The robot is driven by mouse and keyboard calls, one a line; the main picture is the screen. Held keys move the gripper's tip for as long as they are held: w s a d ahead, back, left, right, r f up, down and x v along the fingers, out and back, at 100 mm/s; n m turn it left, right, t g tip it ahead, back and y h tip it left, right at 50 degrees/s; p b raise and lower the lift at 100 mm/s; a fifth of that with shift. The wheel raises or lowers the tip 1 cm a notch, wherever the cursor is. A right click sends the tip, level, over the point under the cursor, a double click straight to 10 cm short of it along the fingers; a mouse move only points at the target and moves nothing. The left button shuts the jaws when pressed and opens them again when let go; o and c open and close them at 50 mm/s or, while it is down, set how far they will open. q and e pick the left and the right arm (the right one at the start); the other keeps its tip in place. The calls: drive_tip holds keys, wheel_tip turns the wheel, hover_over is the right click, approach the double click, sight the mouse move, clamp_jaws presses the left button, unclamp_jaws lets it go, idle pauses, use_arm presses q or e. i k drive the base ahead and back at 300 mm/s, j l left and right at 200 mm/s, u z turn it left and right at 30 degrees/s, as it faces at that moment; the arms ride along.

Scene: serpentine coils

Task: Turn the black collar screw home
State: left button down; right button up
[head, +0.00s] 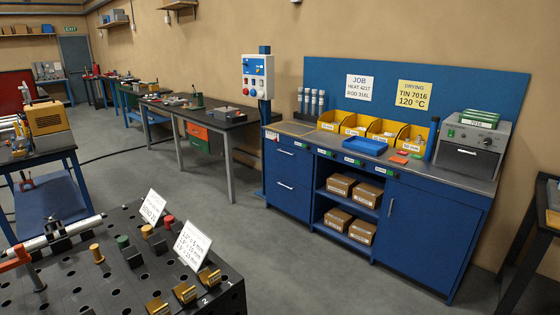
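Neither of my grippers shows in the head view. A dark perforated fixture table (95,285) fills the lower left. A pale rod (82,223) lies along its far left edge, with a dark fitting (54,229) around or on it. I cannot tell whether this fitting is the collar, and no black screw can be made out. Several brass-coloured blocks (185,292) sit near the right edge.
Two white cards (191,246) stand on the fixture table. A blue bench (418,230) with yellow bins (355,124), a blue tray (365,145) and a grey oven (470,147) lines the wall. A control box (258,77) stands left of it. Grey floor (310,275) between is clear.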

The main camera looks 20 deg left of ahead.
sight(51, 218)
drive_tip(key=i+l+z, duration=0.1)
drive_tip(key=i+z, duration=0.2)
drive_tip(key=i, duration=0.4)
drive_tip(key=i+z, duration=0.25)
drive_tip(key=i, duration=0.45)
drive_tip(key=i+u, duration=0.5)
drive_tip(key=i, duration=0.15)
drive_tip(key=i+l+u, duration=0.15)
drive_tip(key=i+u, duration=0.35)
drive_tip(key=i+j+u, duration=0.15)
drive_tip(key=i+u, duration=0.7)
drive_tip(key=i+l+u, duration=0.1)
drive_tip(key=i+u, duration=0.2)
drive_tip(key=u, duration=0.15)
drive_tip(key=i+u, duration=0.45)
drive_tip(key=i, duration=1.1)
drive_tip(key=i+u, duration=0.1)
drive_tip(key=i, duration=0.7)
drive_tip(key=i+l+u, duration=0.15)
drive_tip(key=i, duration=0.6)
drive_tip(key=i+j+u, duration=0.1)
drive_tip(key=i+u, duration=0.7)
drive_tip(key=i+l+u, duration=0.2)
drive_tip(key=i+u, duration=0.15)
drive_tip(key=i+j+u, duration=0.15)
drive_tip(key=i+u, duration=1.05)
drive_tip(key=i+j+z, duration=0.2)
drive_tip(key=i, duration=0.35)
drive_tip(key=i+j+z, duration=0.15)
drive_tip(key=i, duration=0.35)
